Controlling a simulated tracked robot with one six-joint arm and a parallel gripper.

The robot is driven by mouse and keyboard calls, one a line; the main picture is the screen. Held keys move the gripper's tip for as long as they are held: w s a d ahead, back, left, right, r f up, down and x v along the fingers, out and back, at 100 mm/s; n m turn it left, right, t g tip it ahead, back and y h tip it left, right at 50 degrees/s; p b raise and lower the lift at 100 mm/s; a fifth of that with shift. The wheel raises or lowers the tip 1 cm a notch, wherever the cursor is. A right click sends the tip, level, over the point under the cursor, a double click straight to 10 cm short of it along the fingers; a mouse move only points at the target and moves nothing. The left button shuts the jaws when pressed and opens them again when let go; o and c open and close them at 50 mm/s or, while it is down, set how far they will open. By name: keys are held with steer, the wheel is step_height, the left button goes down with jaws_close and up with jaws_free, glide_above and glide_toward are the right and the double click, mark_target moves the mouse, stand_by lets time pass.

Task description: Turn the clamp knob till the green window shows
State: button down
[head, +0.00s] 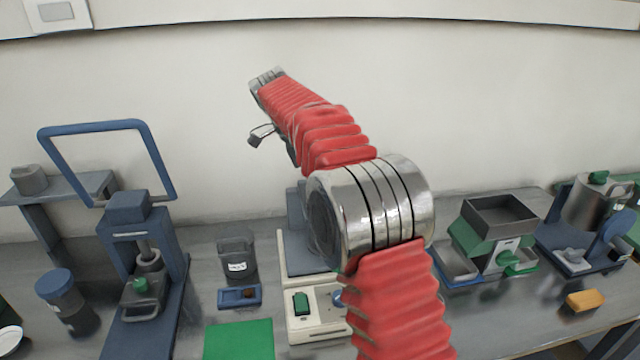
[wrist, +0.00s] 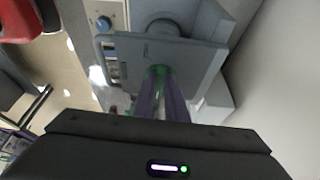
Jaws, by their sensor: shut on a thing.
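In the wrist view, my gripper (wrist: 163,82) reaches up from the bottom with its two purple-grey fingers close together. The fingertips are shut on a small green knob (wrist: 158,70) at a flat grey plate (wrist: 190,55). The fingers cover part of the knob. The plate belongs to a grey device with a cream base (head: 318,330), which stands mid-bench in the head view, partly behind my arm. My fingertips and the held knob are hidden in the head view. I cannot make out a green window on this device in either view.
A blue press (head: 140,250) with a raised loop handle stands on the left. A green hopper unit (head: 490,240) and a yellow block (head: 585,300) are on the right.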

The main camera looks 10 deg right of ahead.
steer(key=c, duration=1.8)
jaws_free()
steer(key=shift+a+r, duration=0.1)
steer(key=v, duration=1.1)
steer(key=shift+r, duration=0.2)
steer(key=shift+a, duration=0.15)
